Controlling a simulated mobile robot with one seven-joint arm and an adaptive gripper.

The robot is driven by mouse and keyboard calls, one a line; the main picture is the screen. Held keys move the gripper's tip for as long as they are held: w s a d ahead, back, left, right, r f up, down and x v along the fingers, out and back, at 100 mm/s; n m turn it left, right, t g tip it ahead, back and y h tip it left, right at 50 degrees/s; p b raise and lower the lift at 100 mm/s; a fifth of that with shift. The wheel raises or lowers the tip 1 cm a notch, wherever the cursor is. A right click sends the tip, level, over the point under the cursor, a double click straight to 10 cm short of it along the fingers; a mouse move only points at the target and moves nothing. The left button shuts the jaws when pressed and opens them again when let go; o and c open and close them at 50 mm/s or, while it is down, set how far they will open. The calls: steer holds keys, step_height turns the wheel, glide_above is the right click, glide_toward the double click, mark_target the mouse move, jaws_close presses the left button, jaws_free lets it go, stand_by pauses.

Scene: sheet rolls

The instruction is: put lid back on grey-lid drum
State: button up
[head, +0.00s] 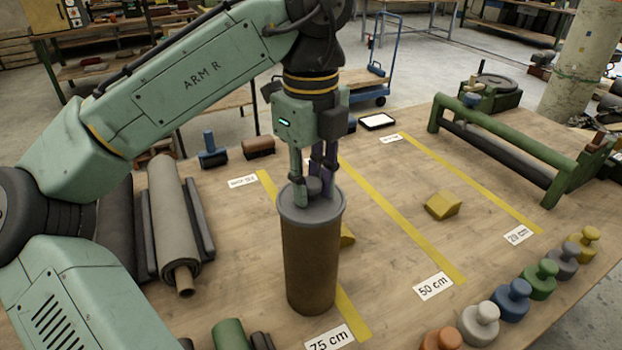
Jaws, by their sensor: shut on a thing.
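The drum (310,262) is a tall brown cylinder standing upright on the wooden table, near the yellow line by the 75 cm label. The grey lid (329,217) sits level at the drum's top and covers its mouth. Whether it is fully seated cannot be told. My gripper (314,183) points straight down over the drum and is shut on the lid's grey knob. The fingers partly hide the knob.
Rolled sheets (175,215) lie left of the drum. A yellow wedge (442,205) lies to the right. Several coloured knobbed weights (511,299) line the front right edge. A green roller frame (530,160) stands at the right. The table between the yellow lines is mostly clear.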

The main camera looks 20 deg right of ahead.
steer(key=shift+f, duration=0.1)
stand_by(0.7)
steer(key=o, duration=1.1)
steer(key=shift+o, duration=0.2)
steer(key=o, duration=0.5)
steer(key=shift+r, duration=3.5)
steer(key=shift+c, duration=0.6)
